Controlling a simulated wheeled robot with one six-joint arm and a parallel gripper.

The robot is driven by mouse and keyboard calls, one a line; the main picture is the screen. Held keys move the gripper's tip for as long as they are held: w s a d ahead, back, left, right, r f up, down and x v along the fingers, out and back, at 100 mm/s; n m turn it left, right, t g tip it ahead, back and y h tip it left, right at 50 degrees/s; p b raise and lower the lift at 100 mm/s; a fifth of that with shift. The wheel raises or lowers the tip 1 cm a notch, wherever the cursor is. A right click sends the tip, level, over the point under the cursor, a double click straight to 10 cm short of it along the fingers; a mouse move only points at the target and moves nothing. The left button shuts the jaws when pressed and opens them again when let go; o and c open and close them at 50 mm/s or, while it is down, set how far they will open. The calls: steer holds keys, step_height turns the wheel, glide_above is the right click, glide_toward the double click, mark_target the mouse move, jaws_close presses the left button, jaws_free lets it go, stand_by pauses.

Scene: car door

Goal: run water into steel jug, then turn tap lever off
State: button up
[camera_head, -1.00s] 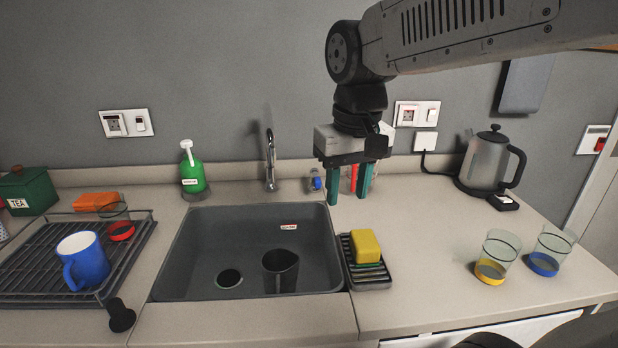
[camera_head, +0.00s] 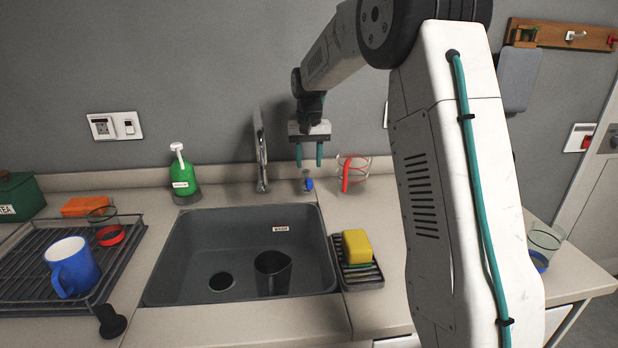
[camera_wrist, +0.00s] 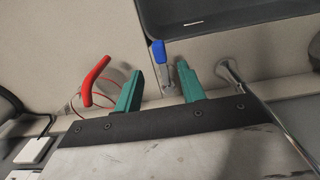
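The steel jug (camera_head: 273,272) is a dark grey vessel standing in the right part of the sink; its inside is too dark to read. The chrome tap (camera_head: 261,155) rises behind the sink, and part of it shows in the wrist view (camera_wrist: 285,128). The tap lever (camera_head: 308,184) has a blue end and stands on the counter right of the tap. In the wrist view the lever (camera_wrist: 158,52) appears between the two teal fingers. My gripper (camera_head: 309,163) is open and empty, just above the lever; contact cannot be made out. I see no water stream.
A red-handled wire item (camera_head: 352,172) stands right of the lever. A soap dish with a yellow sponge (camera_head: 357,246) is right of the sink (camera_head: 182,283). A green soap bottle (camera_head: 183,176) is left of the tap. My arm hides much of the right counter.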

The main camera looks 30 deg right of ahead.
mark_target(308, 179)
step_height(308, 179, down, 6)
jaws_close()
steer(key=shift+a, duration=0.15)
